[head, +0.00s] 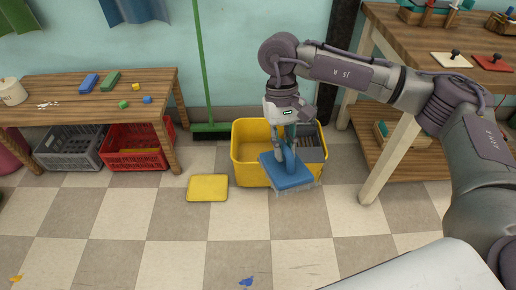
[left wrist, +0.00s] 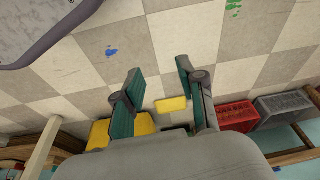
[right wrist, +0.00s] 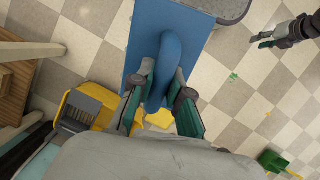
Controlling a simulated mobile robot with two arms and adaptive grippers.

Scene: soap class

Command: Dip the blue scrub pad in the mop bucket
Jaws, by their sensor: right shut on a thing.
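The blue scrub pad (head: 287,172) is a flat block with a looped handle. My right gripper (head: 290,140) is shut on that handle, and the pad hangs below it, about level. In the right wrist view the pad (right wrist: 143,45) fills the upper middle, with the handle between the fingers. The yellow mop bucket (head: 244,170) stands on the floor, with a grey wringer (head: 311,146) at its right side. In the head view the pad overlaps the bucket's front edge; its height above it is unclear. My left gripper (left wrist: 157,76) is open and empty.
A yellow lid-like sheet (head: 207,188) lies on the tiles left of the bucket. A green broom (head: 211,130) leans on the wall behind. A wooden bench (head: 60,115) stands at left, a wooden table (head: 415,40) at right. The front floor is mostly clear.

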